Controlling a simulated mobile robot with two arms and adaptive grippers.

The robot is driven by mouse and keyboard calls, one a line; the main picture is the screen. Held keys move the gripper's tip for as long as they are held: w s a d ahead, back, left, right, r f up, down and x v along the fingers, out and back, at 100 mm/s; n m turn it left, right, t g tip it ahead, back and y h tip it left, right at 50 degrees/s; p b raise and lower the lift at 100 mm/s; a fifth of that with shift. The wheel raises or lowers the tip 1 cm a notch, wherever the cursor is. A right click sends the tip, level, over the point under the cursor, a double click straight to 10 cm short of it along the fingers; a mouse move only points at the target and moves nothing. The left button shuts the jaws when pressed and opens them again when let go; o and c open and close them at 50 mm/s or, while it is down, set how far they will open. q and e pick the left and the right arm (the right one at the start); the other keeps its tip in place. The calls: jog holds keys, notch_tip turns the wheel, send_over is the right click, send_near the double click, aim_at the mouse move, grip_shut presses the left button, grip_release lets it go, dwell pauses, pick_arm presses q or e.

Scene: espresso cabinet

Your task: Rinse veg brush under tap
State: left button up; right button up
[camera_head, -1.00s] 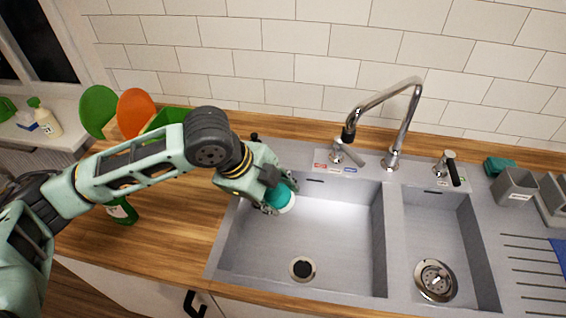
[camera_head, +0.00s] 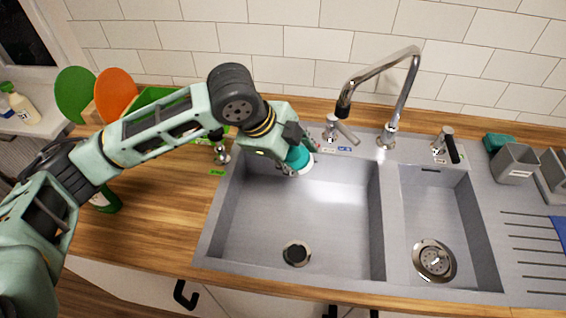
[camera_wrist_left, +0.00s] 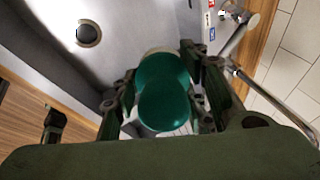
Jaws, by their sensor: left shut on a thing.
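The veg brush (camera_head: 299,158) has a teal-green body and a pale underside. My left gripper (camera_head: 292,152) is shut on it, above the back left part of the large sink basin (camera_head: 325,225). In the left wrist view the green brush (camera_wrist_left: 163,95) sits between the two fingers (camera_wrist_left: 168,100). The chrome tap (camera_head: 402,85) stands behind the sinks, and its spout end (camera_head: 343,108) hangs to the right of and behind the brush. No water shows under the spout. My right gripper is not in view.
A lever handle (camera_head: 340,130) stands at the back rim near my left gripper. A second small tap (camera_head: 446,145) stands behind the smaller basin (camera_head: 432,215). Grey caddies (camera_head: 514,163) and a green sponge (camera_head: 497,142) are at the right. Green and orange boards (camera_head: 116,93) stand at the left.

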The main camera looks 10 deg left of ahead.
aim_at(305, 150)
pick_arm(q)
jog(key=shift+w+d+f, duration=0.2)
jog(key=shift+w+d, duration=0.1)
jog(key=shift+d, duration=0.15)
jog(key=shift+w+d+f+b, duration=0.25)
jog(key=shift+w+d+b, duration=0.6)
jog(key=shift+d+b, duration=0.1)
jog(key=d, duration=0.1)
jog(key=w+d+p, duration=0.1)
jog(key=w+d, duration=0.1)
jog(key=shift+w+f, duration=0.25)
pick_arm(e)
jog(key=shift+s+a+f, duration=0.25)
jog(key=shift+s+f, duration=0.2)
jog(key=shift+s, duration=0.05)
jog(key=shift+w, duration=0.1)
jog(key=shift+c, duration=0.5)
